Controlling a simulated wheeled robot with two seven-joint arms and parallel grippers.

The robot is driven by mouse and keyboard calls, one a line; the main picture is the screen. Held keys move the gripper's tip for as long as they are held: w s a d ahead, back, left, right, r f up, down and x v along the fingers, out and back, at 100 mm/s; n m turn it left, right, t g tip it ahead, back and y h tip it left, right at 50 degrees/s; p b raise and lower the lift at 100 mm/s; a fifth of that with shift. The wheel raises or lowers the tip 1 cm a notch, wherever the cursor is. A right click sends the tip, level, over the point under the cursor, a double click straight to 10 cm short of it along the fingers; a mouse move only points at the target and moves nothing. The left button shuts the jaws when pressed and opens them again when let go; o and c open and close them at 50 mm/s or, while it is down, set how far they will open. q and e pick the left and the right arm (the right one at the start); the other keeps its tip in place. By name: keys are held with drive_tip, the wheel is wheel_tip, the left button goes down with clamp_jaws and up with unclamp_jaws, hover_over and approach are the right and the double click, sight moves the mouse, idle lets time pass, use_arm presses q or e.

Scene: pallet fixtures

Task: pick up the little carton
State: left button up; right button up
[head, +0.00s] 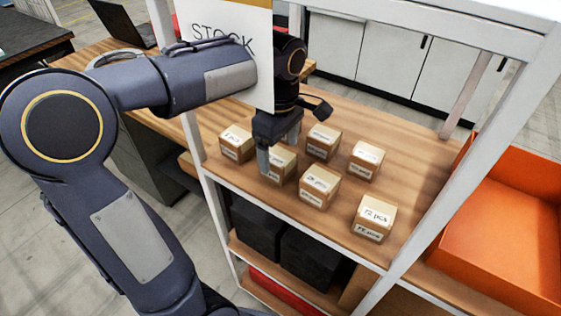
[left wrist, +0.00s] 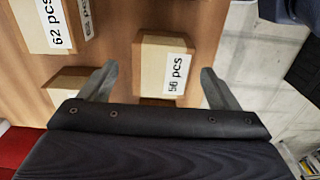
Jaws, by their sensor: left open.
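Several similar small tan cartons with white labels stand on a wooden shelf (head: 331,222); the pictures do not single one out. My left gripper (head: 279,150) is open and points down at one carton (head: 283,166) in the left part of the group. In the left wrist view, a carton labelled "56 pcs" (left wrist: 150,62) lies between the two spread fingers (left wrist: 158,86), with a gap on each side. The fingers appear not to touch it. The hand hides part of that carton. My right gripper is not in view.
Neighbouring cartons stand close by: one at the left (head: 236,144), one behind (head: 323,142), one in front (head: 319,187). A "STOCK" sign (head: 226,35) hangs beside my left arm. White shelf posts (head: 480,150) frame the shelf. An orange bin (head: 510,215) is at right.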

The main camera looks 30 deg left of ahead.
use_arm(q)
drive_tip(key=shift+a+f, duration=0.1)
drive_tip(key=shift+f, duration=1.3)
drive_tip(key=c, duration=1.1)
drive_tip(key=shift+c, duration=0.3)
drive_tip(key=shift+r, duration=0.15)
